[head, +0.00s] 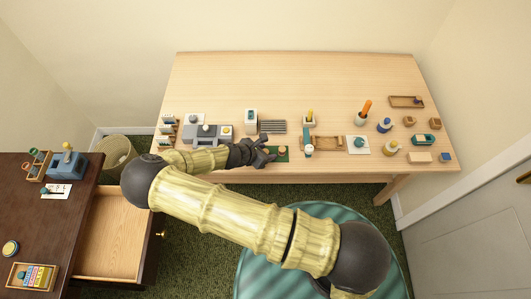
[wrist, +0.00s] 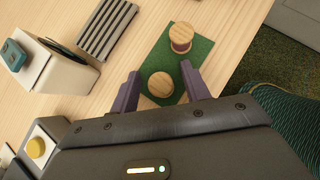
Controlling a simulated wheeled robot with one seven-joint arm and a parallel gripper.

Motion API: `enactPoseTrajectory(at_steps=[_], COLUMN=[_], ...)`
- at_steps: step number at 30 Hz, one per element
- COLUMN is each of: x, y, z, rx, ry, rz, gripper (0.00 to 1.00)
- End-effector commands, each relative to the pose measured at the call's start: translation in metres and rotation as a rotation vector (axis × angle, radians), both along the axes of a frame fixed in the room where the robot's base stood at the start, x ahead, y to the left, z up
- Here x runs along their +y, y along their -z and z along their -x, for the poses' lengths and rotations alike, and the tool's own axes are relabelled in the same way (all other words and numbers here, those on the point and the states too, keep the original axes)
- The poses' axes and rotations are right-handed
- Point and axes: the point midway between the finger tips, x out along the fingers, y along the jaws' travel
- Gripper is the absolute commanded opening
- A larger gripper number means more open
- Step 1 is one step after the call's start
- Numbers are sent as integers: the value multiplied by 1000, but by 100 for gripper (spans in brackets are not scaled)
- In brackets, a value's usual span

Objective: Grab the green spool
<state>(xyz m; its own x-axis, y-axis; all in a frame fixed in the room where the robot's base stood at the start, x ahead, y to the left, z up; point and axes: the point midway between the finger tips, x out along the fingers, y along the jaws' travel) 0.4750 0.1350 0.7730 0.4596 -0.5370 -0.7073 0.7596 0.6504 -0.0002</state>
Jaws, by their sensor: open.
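A green mat (wrist: 196,58) lies at the table's front edge, and it also shows in the head view (head: 284,158). Two spools with round wooden tops stand on it. The nearer spool (wrist: 160,85) is seen from above, and its thread colour is hidden under the top. The farther spool (wrist: 180,36) shows dark reddish-purple thread below its top. I cannot make out green thread on either. My gripper (wrist: 160,70) is open, its two purple-grey fingers on either side of the nearer spool in the picture. In the head view my gripper (head: 267,149) is over the mat.
A grey slatted rack (wrist: 108,28) lies behind the mat. A white box-like device (wrist: 58,66) stands left of my gripper, with a grey machine (head: 205,133) farther left. A wooden tray piece (head: 327,143) lies to the right. The table's back half is clear.

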Motion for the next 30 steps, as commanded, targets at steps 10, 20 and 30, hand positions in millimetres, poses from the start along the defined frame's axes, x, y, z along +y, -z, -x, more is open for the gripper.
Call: enactPoseTrajectory(at_steps=[10,20,30], x=[0,0,1], y=[0,-1,-35], z=[0,0,0], rx=[0,0,-3], ry=[0,0,0], rz=[0,0,-4], gripper=[11,3,3])
